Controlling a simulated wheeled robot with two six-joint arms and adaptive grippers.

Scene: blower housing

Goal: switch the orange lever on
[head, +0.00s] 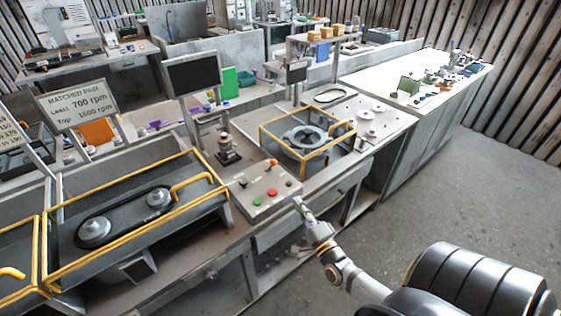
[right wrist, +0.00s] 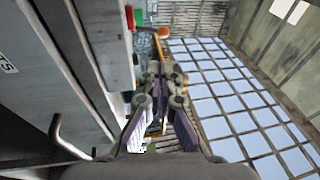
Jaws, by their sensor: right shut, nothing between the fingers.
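The control box (head: 265,195) stands on the bench edge in the middle of the head view. The orange lever's ball knob (head: 273,162) stands up at the box's far side; the knob also shows near the top of the right wrist view (right wrist: 163,32). My right gripper (head: 299,204) is beside the box's near right corner, apart from the knob. In the right wrist view its fingers (right wrist: 160,72) are shut and empty, with the knob beyond their tips. I cannot tell the lever's exact tilt. My left gripper is not in view.
A red button (head: 272,192) and a green button (head: 257,202) sit on the box. A yellow-framed blower housing (head: 306,138) is to the right, a yellow-railed belt unit (head: 130,215) to the left. A monitor (head: 192,73) stands behind. The floor at right is clear.

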